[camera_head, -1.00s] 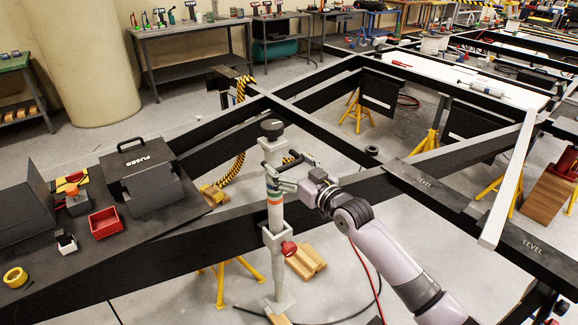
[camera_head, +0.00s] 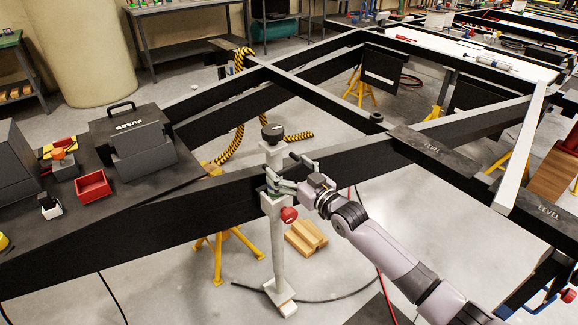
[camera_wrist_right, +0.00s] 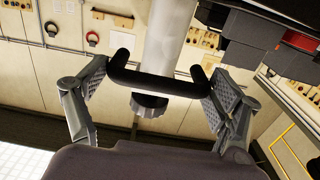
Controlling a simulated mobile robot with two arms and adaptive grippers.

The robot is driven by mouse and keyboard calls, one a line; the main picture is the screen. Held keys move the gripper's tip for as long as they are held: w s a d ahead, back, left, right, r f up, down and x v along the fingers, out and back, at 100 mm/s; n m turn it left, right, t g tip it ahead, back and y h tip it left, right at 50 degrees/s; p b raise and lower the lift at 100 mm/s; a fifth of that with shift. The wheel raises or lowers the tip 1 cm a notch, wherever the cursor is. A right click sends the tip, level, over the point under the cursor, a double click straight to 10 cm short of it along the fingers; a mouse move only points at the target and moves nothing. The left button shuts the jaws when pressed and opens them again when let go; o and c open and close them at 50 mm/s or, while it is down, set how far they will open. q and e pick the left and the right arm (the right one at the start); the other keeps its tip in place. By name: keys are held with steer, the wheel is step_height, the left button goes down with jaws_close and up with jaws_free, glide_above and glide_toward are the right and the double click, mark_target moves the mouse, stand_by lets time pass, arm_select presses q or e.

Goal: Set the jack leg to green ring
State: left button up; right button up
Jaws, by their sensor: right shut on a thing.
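The jack leg is a pale grey upright post (camera_head: 279,255) beside the black chassis beam. It has a black cap (camera_head: 272,132) on top and a square collar with a red knob (camera_head: 288,214) on its side. A thin hint of green shows at the collar's top edge, partly behind the gripper; the other ring bands are not visible. My right gripper (camera_head: 285,183) is at the jack, just above the collar. In the right wrist view its fingers (camera_wrist_right: 160,88) are shut on the black U-shaped handle (camera_wrist_right: 160,83) in front of the grey tube. My left gripper is not in view.
The chassis beam (camera_head: 130,248) runs behind the jack. A black fuse box (camera_head: 130,140) and a red tray (camera_head: 93,185) sit on the plate at left. A yellow stand (camera_head: 218,260) and wooden blocks (camera_head: 305,236) stand on the floor behind the jack.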

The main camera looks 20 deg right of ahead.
steer(key=shift+d, duration=0.1)
steer(key=o, duration=1.4)
steer(key=shift+w, duration=0.15)
steer(key=v, duration=1.2)
steer(key=shift+r, duration=0.1)
